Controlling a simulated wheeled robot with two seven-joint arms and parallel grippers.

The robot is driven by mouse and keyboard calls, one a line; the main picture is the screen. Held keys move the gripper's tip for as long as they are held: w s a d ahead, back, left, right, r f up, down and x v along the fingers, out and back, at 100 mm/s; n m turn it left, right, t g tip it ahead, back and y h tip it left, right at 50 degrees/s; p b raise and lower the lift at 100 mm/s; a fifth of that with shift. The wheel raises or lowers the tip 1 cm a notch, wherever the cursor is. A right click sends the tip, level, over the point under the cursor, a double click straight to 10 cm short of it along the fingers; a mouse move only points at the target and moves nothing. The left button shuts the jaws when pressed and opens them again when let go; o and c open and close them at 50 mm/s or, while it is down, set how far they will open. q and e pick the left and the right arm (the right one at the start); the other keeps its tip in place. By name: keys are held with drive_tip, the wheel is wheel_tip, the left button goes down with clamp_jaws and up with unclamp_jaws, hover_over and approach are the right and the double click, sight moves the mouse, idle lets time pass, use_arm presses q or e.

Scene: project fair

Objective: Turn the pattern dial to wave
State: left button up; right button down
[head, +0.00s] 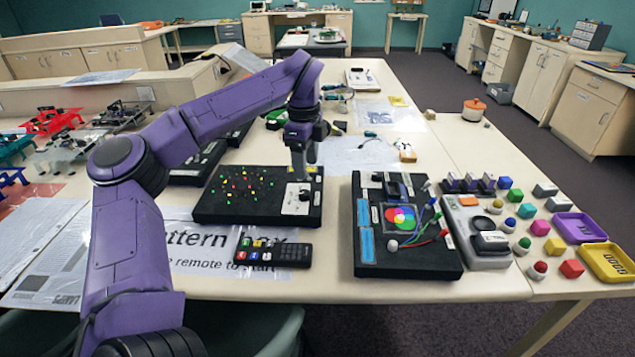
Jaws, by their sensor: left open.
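The pattern box (262,216) is a black slab with small coloured lights, lying on the table left of centre. Its white dial panel (294,207) is at the right end. The pattern dial and its markings are too small and partly hidden to read, so its setting cannot be told. My left gripper (302,174) points down over the dial panel, with open jaws. Whether its fingers touch the dial cannot be told. My right gripper is not in view.
A black remote (273,252) lies on a printed sheet in front of the box. A black board with a colour disc (400,217) stands to the right. Beyond it are several coloured blocks, a purple tray (580,228) and a yellow tray (608,262).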

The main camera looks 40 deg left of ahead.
sight(304, 193)
use_arm(q)
drive_tip(key=s+f, duration=0.2)
drive_tip(key=f, duration=0.2)
drive_tip(key=shift+s+a+f+p, duration=0.1)
drive_tip(key=shift+s+f+p, duration=0.2)
drive_tip(key=shift+s, duration=0.1)
drive_tip(key=w+f, duration=0.2)
drive_tip(key=f, duration=0.1)
drive_tip(key=shift+w+f, duration=0.15)
drive_tip(key=shift+w, duration=0.15)
drive_tip(key=shift+s+r, duration=0.3)
drive_tip(key=shift+s, duration=0.25)
drive_tip(key=c, duration=1.1)
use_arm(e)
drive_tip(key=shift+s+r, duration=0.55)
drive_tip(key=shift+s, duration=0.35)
